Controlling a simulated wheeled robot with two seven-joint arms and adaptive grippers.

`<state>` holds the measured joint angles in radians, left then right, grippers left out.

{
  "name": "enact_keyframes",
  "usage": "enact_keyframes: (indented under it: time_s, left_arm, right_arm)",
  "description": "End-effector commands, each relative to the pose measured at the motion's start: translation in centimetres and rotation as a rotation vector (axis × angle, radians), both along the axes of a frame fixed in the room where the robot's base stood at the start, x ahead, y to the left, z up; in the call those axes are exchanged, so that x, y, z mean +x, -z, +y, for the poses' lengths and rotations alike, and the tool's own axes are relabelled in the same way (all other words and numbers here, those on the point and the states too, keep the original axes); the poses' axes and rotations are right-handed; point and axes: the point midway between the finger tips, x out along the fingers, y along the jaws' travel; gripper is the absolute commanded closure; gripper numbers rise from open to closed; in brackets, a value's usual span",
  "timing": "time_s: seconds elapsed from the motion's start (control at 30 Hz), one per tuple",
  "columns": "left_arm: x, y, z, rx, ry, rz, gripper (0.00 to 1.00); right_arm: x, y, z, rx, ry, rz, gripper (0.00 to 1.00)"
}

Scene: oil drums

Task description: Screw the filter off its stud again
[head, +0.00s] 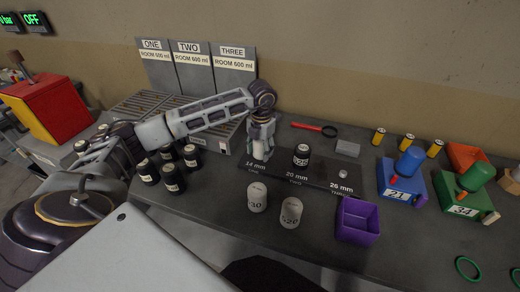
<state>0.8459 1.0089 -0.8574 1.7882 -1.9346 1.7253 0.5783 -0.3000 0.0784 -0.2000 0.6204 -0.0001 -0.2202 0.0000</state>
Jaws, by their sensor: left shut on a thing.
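A dark plate (322,174) on the bench carries stations marked 14 mm, 20 mm and 26 mm. My left gripper (261,146) points down over the 14 mm station and is shut on a filter, which its fingers mostly hide. I cannot tell whether that filter is still on its stud. The 26 mm station shows a small bare stud (343,174). Two pale filters (257,197) (291,212) stand upright in front of the plate. My right gripper is not in view.
Several black cans (172,179) stand left of the plate. A purple bin (358,221) is at the front right. Blue (403,181) and green (466,195) units stand farther right. Signs ONE, TWO, THREE (192,68) stand behind trays.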

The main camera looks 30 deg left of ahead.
Motion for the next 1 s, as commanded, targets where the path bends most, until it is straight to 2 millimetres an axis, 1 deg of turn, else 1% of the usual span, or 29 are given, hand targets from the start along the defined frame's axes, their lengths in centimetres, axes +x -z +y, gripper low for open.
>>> enact_keyframes:
  time_s: [0.03, 0.5, 0.67, 0.87, 0.9, 1.0]
  left_arm:
    - [-0.26, 0.3, -0.19, -0.002, -0.023, 0.009, 0.8]
    - [-0.22, 0.26, -0.33, 0.0, -0.293, 0.01, 0.8]
    - [-0.22, 0.28, -0.35, 0.0, -0.34, 0.01, 0.8]
    - [-0.22, 0.3, -0.34, 0.0, -0.343, 0.01, 0.8]
    - [-0.23, 0.31, -0.34, 0.0, -0.343, 0.01, 0.46]
    - [-0.18, 0.25, -0.32, 0.0, -0.343, 0.008, 0.33]
  right_arm:
    - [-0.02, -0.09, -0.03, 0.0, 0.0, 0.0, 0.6]
    - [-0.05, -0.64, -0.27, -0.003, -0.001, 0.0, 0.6]
    - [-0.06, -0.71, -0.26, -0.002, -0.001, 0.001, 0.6]
    - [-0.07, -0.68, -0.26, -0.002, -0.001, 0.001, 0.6]
    - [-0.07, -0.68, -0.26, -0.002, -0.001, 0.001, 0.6]
    - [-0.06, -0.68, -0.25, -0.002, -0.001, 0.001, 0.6]
